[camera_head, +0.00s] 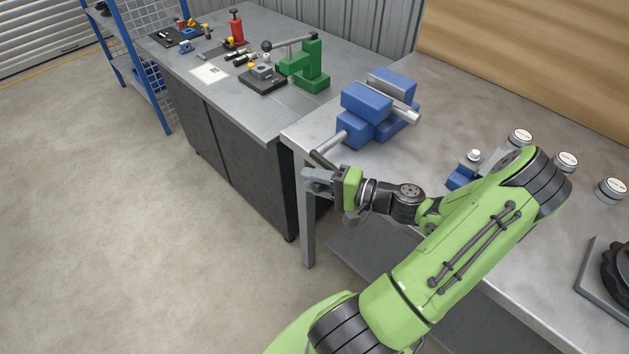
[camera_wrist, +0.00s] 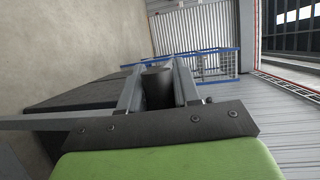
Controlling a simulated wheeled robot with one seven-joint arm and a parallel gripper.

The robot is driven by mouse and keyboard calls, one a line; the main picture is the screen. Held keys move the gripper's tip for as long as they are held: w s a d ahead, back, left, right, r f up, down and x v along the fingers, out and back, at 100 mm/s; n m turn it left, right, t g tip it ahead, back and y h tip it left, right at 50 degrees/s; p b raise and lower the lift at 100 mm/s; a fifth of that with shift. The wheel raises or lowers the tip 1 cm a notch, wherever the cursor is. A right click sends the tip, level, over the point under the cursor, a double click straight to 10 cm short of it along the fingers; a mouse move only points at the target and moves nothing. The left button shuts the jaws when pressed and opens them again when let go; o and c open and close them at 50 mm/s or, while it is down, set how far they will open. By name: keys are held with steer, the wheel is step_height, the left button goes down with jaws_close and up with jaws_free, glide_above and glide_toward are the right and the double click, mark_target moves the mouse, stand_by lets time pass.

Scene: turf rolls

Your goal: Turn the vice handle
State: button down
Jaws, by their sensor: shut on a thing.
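A blue bench vice (camera_head: 365,108) stands at the left corner of the grey metal workbench. Its grey screw (camera_head: 331,142) sticks out from the front of the vice past the bench edge. The dark vice handle (camera_head: 321,159) is a bar at the outer end of that screw. My gripper (camera_head: 312,181) is at the handle's lower part, just off the bench edge, and is shut on it. In the wrist view the dark end of the handle (camera_wrist: 157,86) sits between the two grey fingers. The rest of the handle is hidden there.
A second bench (camera_head: 290,116) on the left carries a green press (camera_head: 311,70), a red jack (camera_head: 236,27) and small tools. Several round gauges (camera_head: 566,162) and a small blue device (camera_head: 463,177) are on the workbench near my arm. The floor (camera_head: 130,240) at left is clear.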

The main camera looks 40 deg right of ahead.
steer(key=c, duration=0.9)
jaws_free()
steer(key=p+v, duration=0.2)
steer(key=v, duration=1.3)
steer(key=shift+s+d+p, duration=0.25)
steer(key=shift+s+p, duration=0.05)
steer(key=shift+p, duration=0.1)
steer(key=shift+c, duration=0.4)
